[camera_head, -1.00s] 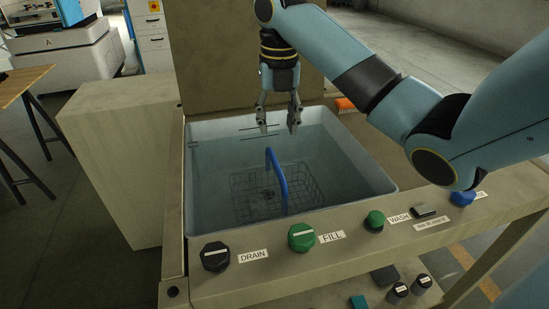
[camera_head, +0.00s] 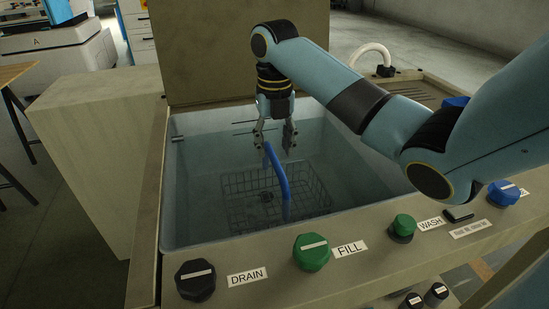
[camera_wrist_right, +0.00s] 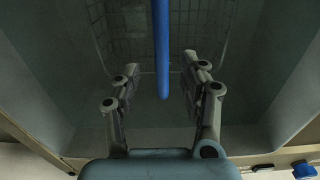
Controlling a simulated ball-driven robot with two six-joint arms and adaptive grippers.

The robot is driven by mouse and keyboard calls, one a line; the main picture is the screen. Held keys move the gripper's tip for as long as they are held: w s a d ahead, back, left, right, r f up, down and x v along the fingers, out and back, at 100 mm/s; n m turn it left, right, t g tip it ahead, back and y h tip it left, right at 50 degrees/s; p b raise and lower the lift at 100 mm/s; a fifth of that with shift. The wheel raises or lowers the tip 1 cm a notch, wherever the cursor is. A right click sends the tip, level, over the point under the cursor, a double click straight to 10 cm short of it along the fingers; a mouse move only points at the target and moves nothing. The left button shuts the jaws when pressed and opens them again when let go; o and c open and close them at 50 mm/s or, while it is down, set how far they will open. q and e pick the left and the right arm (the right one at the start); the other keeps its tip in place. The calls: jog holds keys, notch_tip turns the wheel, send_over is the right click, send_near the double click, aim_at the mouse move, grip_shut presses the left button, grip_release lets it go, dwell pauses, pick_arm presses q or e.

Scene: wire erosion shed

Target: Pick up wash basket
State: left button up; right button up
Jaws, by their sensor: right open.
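The wash basket is a dark wire basket (camera_head: 305,188) with a raised blue handle (camera_head: 282,180), at the bottom of the pale blue tank (camera_head: 205,225). My right gripper (camera_head: 274,146) is open and empty above the tank, pointing down, close to the far end of the handle. In the right wrist view, the handle (camera_wrist_right: 161,50) reaches in between the two open fingers (camera_wrist_right: 158,72), and the basket mesh (camera_wrist_right: 125,25) lies beyond. I cannot tell whether a finger touches the handle. My left gripper is not in view.
The tank's front panel carries a black DRAIN knob (camera_head: 195,281), a green FILL knob (camera_head: 311,252), a green WASH knob (camera_head: 402,228) and a blue knob (camera_head: 503,193). An upright panel (camera_head: 225,50) stands behind the tank. A white curved hose (camera_head: 376,50) is at the back right.

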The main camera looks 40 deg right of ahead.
aim_at(275, 158)
jog(key=f, duration=0.5)
jog(key=shift+w+d+f, duration=0.25)
jog(key=shift+d, duration=0.05)
grip_shut()
